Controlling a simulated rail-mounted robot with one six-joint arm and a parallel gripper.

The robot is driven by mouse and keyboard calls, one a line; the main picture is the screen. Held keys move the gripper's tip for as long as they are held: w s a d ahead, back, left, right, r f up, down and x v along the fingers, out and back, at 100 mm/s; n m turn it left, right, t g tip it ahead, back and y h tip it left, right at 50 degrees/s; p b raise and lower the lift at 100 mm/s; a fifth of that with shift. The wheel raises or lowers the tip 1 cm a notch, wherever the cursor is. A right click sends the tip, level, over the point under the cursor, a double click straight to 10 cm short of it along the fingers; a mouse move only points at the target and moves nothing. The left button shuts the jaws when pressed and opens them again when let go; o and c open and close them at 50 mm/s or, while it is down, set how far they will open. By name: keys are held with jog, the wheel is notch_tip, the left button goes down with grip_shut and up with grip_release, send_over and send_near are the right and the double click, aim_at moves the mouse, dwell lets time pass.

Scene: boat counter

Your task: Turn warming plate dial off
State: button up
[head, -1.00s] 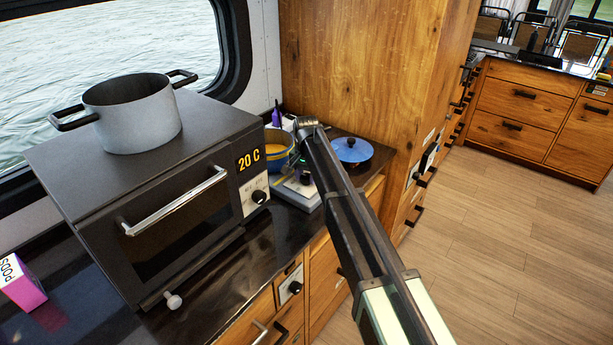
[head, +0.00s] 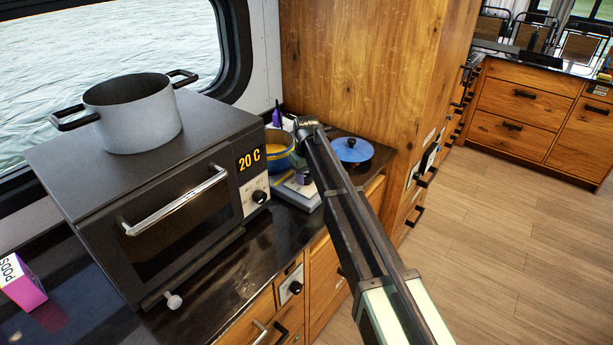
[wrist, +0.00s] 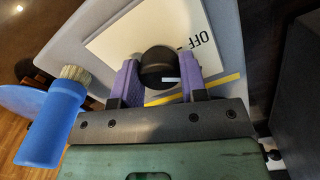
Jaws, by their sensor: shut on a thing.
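The warming plate (head: 303,198) is a pale grey unit on the counter, right of the oven and partly hidden by my arm. In the wrist view its dial (wrist: 157,67) is a round black knob with a white pointer mark, on a white panel (wrist: 125,42) printed "OFF". The mark points to the right in that view, and "OFF" stands above and right of the knob. My gripper (wrist: 159,78) has purple fingers, one on each side of the knob, and is shut on it. The dial is hard to make out in the head view.
A black oven (head: 160,200) reading "20 C" carries a grey pot (head: 135,118). A blue-and-yellow pot (head: 279,152) stands behind the plate, and a blue lid (head: 352,150) lies to its right. A blue brush (wrist: 50,125) is left of my gripper. A tall wooden cabinet (head: 370,70) stands behind.

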aim_at(306, 176)
jog(key=n, duration=0.6)
jog(key=shift+n, duration=0.4)
dwell(0.3)
jog(key=o, duration=0.9)
notch_tip(306, 176, up, 11)
jog(key=p, duration=1)
jog(key=shift+f+p, duration=0.1)
jog(key=shift+p, duration=0.3)
